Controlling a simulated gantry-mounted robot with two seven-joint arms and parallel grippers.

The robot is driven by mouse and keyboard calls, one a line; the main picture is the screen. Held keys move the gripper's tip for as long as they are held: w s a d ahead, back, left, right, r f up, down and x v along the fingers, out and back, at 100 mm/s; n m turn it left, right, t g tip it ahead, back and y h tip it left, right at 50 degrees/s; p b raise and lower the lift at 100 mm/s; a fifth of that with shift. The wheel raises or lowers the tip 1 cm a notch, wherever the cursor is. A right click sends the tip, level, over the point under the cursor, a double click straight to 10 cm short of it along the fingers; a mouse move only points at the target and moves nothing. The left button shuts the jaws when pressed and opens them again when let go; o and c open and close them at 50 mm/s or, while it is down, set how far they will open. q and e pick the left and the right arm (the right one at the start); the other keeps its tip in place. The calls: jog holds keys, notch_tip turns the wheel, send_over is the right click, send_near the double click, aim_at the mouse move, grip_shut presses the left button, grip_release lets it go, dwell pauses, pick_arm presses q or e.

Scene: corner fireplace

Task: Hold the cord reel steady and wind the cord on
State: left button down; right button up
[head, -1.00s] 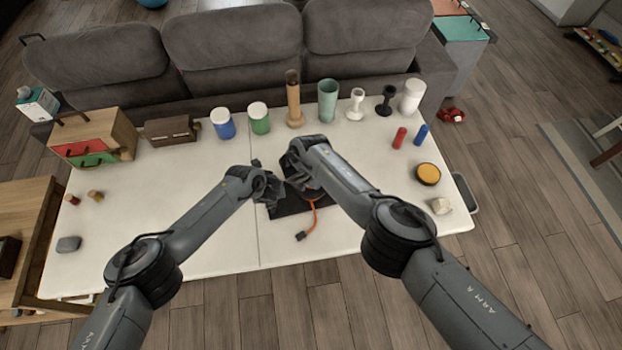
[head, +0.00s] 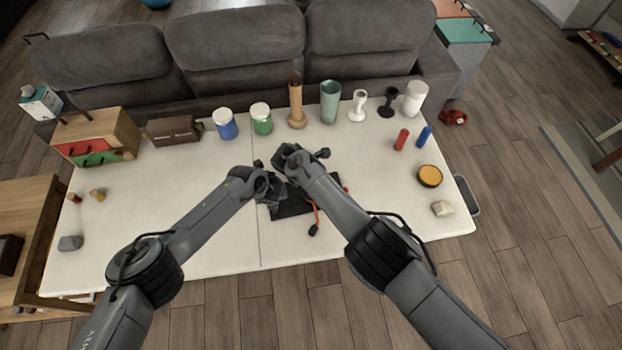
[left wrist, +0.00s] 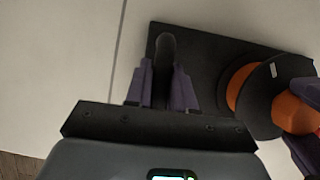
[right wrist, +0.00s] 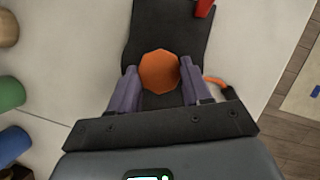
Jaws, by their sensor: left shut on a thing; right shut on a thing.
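The cord reel stands on a black base plate (head: 292,208) in the middle of the white table. The left wrist view shows its orange drum and black round flange (left wrist: 262,98). My left gripper (left wrist: 163,75) is shut on a dark upright handle (left wrist: 164,58) at the base plate's end. My right gripper (right wrist: 160,82) is shut on an orange knob (right wrist: 160,70) of the reel; its fingers also show at the right edge of the left wrist view. The orange cord (head: 316,210) trails toward the table's front and ends in a dark plug (head: 314,230). My arms hide most of the reel in the head view.
Along the back stand a blue jar (head: 224,125), a green jar (head: 261,119), a wooden holder (head: 297,105), a green cup (head: 330,103) and goblets. A drawer box (head: 98,138) is at back left, a yellow-topped disc (head: 429,176) at right. The front of the table is mostly clear.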

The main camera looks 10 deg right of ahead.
jog(key=shift+r, duration=0.1)
jog(key=o, duration=1.1)
jog(key=shift+c, duration=0.2)
jog(key=shift+a+r, duration=0.15)
jog(key=shift+r, duration=0.2)
jog(key=shift+v, duration=0.8)
jog(key=v, duration=0.9)
jog(key=shift+r, duration=0.3)
jog(key=shift+s, duration=0.1)
